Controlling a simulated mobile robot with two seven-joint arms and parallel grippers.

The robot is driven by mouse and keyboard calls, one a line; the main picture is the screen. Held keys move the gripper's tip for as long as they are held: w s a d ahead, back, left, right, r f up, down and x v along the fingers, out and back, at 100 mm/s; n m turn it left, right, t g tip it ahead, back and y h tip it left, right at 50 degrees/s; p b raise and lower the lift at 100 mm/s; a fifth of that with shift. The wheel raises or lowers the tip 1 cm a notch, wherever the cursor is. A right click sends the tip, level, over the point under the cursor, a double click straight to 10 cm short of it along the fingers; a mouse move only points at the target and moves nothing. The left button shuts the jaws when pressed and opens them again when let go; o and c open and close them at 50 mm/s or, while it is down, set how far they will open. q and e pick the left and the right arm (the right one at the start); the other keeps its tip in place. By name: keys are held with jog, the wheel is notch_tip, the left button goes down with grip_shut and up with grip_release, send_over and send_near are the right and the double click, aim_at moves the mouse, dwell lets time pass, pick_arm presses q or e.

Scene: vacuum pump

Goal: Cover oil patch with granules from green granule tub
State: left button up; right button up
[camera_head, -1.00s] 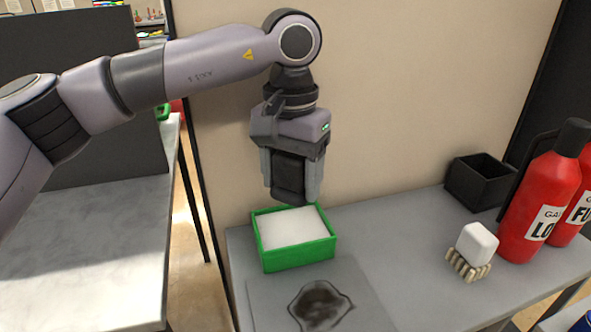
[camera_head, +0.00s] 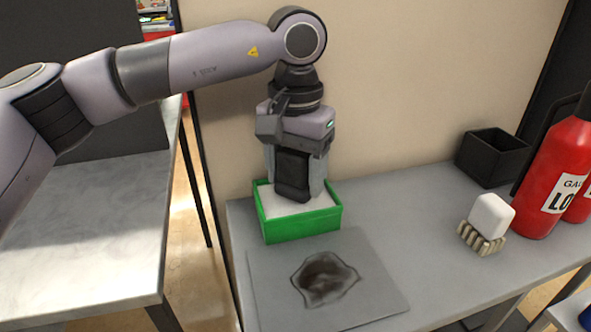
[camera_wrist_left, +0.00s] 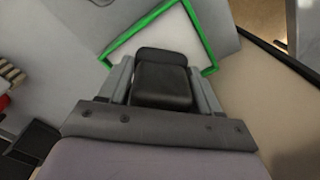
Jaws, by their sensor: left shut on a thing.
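The green granule tub (camera_head: 300,226) stands on the grey bench, filled with white granules (camera_head: 270,200). My left gripper (camera_head: 293,192) points down over the tub, its lower end at the granules' level; how deep it reaches is hidden. Its two grey fingers are shut on a black block-like piece (camera_head: 292,175), which also shows between the fingers in the left wrist view (camera_wrist_left: 162,80). I cannot tell what this piece is. The dark oil patch (camera_head: 325,278) lies bare on a grey plate (camera_head: 375,290) in front of the tub. My right gripper is out of view.
A white block on a brush-like base (camera_head: 487,222), a black open box (camera_head: 493,157) and red canisters (camera_head: 556,178) stand at the right of the bench. A beige wall (camera_head: 400,80) rises behind. The bench between plate and brush is clear.

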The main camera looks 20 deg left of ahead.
pick_arm(q)
jog(key=shift+f+b, duration=0.35)
jog(key=shift+f, duration=0.15)
dwell(0.7)
dwell(0.9)
jog(key=shift+r+p, duration=3)
jog(key=shift+r, duration=0.55)
jog(key=shift+f, duration=0.1)
